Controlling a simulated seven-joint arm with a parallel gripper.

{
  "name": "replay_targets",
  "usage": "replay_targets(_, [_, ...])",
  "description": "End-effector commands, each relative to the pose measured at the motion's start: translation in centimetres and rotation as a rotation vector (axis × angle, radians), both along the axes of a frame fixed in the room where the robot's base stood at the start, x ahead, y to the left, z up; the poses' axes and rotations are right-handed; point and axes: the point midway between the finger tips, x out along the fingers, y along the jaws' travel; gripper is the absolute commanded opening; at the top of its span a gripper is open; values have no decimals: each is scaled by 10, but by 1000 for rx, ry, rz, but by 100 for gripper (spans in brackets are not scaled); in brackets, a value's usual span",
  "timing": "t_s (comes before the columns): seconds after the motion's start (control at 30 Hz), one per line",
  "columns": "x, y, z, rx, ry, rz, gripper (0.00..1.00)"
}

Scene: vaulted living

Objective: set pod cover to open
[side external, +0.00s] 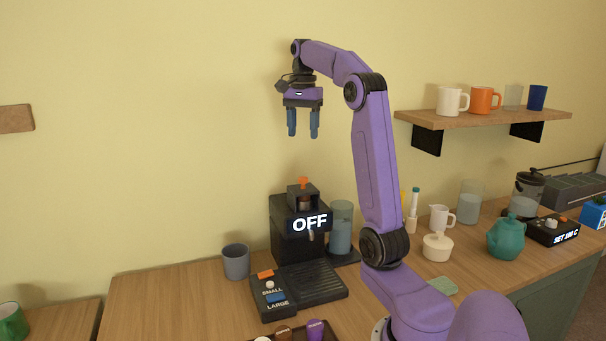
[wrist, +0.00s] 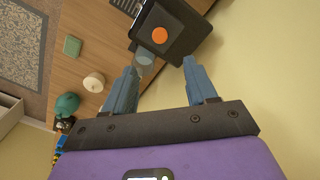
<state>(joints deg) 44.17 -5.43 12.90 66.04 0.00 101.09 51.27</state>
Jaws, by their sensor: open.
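The black coffee machine (side external: 284,243) stands on the wooden counter with a display reading OFF. On its top is a dark block, the pod cover (side external: 300,193), with an orange knob (side external: 303,181). I cannot tell clearly whether the cover is open or closed. My gripper (side external: 303,132) is open and empty, fingers pointing down, well above the machine and apart from it. In the wrist view the orange knob (wrist: 160,35) shows as a disc on the dark top, beyond and between the open fingertips (wrist: 160,67).
A clear water tank (side external: 341,230) stands to the machine's right and a grey cup (side external: 236,262) to its left. A control panel (side external: 270,295) with SMALL and LARGE labels lies in front. A wall shelf (side external: 480,117) holds mugs at right. The air around my gripper is free.

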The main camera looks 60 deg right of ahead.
Motion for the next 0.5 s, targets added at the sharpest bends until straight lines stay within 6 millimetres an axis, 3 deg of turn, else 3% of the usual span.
replay_targets(0.5, [-1, 1, -73, 3, 3, 0, 57])
